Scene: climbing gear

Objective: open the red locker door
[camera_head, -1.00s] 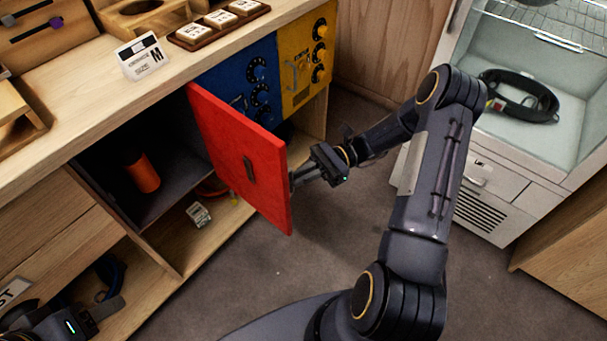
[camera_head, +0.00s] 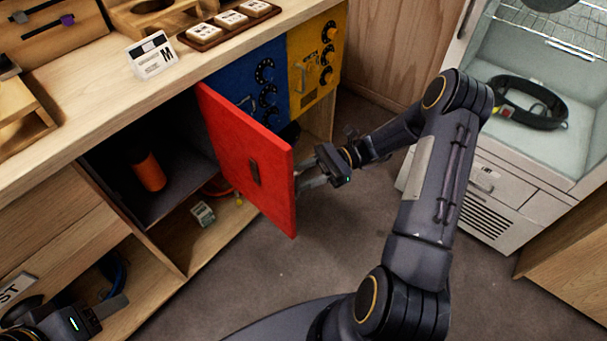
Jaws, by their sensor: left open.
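The red locker door (camera_head: 235,150) stands swung out from the cabinet, with the dark compartment (camera_head: 118,165) exposed to its left. A dark upright handle (camera_head: 254,172) shows on its visible face. My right gripper (camera_head: 311,180) is at the door's free edge, on the right. Its fingertips are hidden by the door, so I cannot tell their spread or whether they touch it. My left gripper (camera_head: 108,303) is low at the bottom left, in front of the lower cabinet, apart from the door. It is open, and its body is partly cut off by the frame.
An orange cylinder (camera_head: 149,172) stands in the compartment. A small white labelled item (camera_head: 202,213) lies on the shelf below. Blue (camera_head: 245,82) and yellow (camera_head: 316,58) dial panels are behind the door. A white cabinet (camera_head: 490,190) stands right. Floor (camera_head: 250,285) before the door is clear.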

